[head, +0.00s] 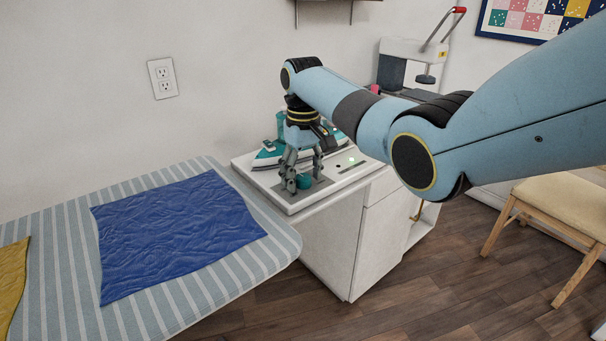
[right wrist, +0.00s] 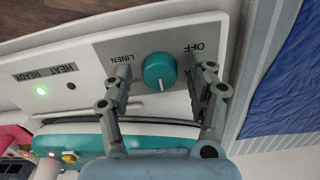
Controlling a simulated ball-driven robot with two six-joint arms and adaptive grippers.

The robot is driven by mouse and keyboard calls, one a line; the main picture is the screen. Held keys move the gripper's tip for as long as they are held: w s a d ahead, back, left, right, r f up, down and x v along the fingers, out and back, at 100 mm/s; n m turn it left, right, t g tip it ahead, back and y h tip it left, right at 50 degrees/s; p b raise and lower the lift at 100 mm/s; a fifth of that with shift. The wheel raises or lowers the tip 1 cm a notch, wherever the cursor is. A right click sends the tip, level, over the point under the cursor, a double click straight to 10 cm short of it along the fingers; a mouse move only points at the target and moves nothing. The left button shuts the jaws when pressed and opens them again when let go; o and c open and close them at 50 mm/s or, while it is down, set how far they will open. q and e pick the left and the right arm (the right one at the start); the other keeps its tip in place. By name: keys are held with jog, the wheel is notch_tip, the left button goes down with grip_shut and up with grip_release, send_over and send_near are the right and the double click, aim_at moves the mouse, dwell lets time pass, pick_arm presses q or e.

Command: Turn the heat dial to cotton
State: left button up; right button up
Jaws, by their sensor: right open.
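The heat dial (right wrist: 160,72) is a round teal knob on a grey plate (right wrist: 118,46) with OFF and LINEN labels. Its white pointer line faces the bottom of the right wrist view, towards my palm. The other labels are partly hidden behind my fingers. In the head view the dial (head: 304,182) sits on the white iron station (head: 291,207). My right gripper (right wrist: 163,78) is open, pointing down, one finger on each side of the dial with gaps visible. It also shows in the head view (head: 304,177). My left gripper is not in view.
A teal iron (head: 268,157) stands behind my right gripper. A green light (right wrist: 41,91) glows beside HEAT READY. A striped ironing board (head: 262,256) with blue cloth (head: 175,230) lies left of the station. A white cabinet (head: 333,250) is below.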

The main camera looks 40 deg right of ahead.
jog(key=c, duration=1.1)
jog(key=shift+r+m+p, duration=0.25)
jog(key=shift+m+p, duration=0.65)
jog(key=shift+p, duration=0.25)
jog(key=shift+c, duration=0.2)
jog(key=m+p, duration=0.2)
jog(key=shift+m, duration=0.3)
jog(key=m+p, duration=0.2)
jog(key=m, duration=0.1)
jog(key=shift+m, duration=0.3)
pick_arm(q)
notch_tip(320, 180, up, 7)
jog(key=p, duration=0.1)
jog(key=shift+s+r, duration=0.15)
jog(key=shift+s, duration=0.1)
pick_arm(e)
jog(key=shift+f+m, duration=0.15)
jog(key=shift+m, duration=1.65)
